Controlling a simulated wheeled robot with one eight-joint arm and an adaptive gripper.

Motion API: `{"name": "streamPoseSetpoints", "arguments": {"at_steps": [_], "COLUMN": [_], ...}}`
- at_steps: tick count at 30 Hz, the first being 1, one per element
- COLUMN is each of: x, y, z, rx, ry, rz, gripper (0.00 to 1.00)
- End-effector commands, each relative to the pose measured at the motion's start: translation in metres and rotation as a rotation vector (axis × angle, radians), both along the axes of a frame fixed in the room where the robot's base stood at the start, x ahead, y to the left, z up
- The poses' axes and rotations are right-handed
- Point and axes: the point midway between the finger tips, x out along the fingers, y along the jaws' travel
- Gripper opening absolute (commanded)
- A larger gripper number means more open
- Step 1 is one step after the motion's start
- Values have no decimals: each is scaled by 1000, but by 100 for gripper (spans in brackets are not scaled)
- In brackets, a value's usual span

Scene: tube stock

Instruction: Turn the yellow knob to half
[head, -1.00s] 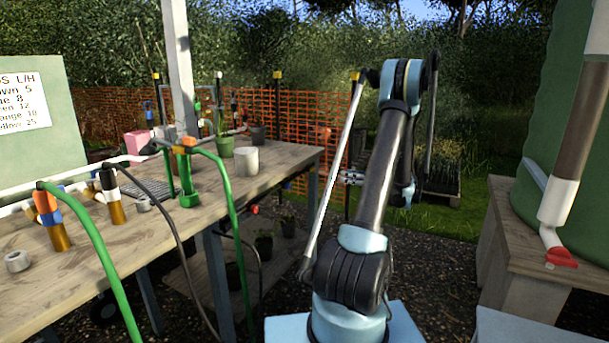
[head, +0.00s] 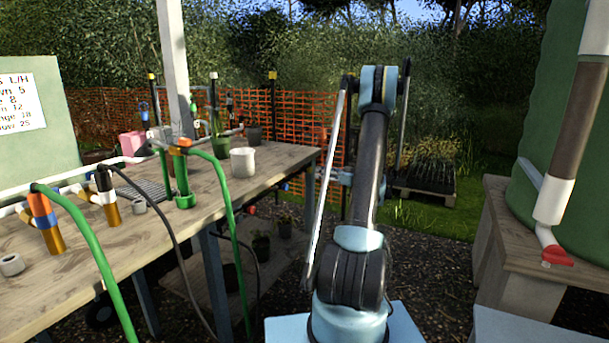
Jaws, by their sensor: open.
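A small yellow part (head: 175,151) sits beside an orange part near the top of a green upright fitting (head: 183,182) on the bench. It is too small to tell whether it is the yellow knob or how far it is turned. My arm stands raised to the right of the bench, well apart from the fitting. My gripper cannot be made out; the arm links hide it.
The wooden bench (head: 105,228) carries green and black hoses, orange-topped fittings, a pale pot (head: 243,162) and a grey ring (head: 11,265). A white post (head: 173,65) rises behind it. A green tank (head: 535,140) with a red handle (head: 557,257) stands right. Gravel lies between.

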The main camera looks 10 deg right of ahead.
Motion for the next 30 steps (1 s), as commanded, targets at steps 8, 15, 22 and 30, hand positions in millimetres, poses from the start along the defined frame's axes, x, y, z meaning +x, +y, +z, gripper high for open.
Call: {"name": "streamPoseSetpoints", "arguments": {"at_steps": [8, 15, 22, 30], "x": [25, 33, 34, 34], "y": [30, 40, 40, 40], "z": [0, 0, 0, 0], "rx": [0, 0, 0, 0], "ry": [0, 0, 0, 0], "rz": [-1, -2, -3, -3], "gripper": [45, 45, 45, 0]}}
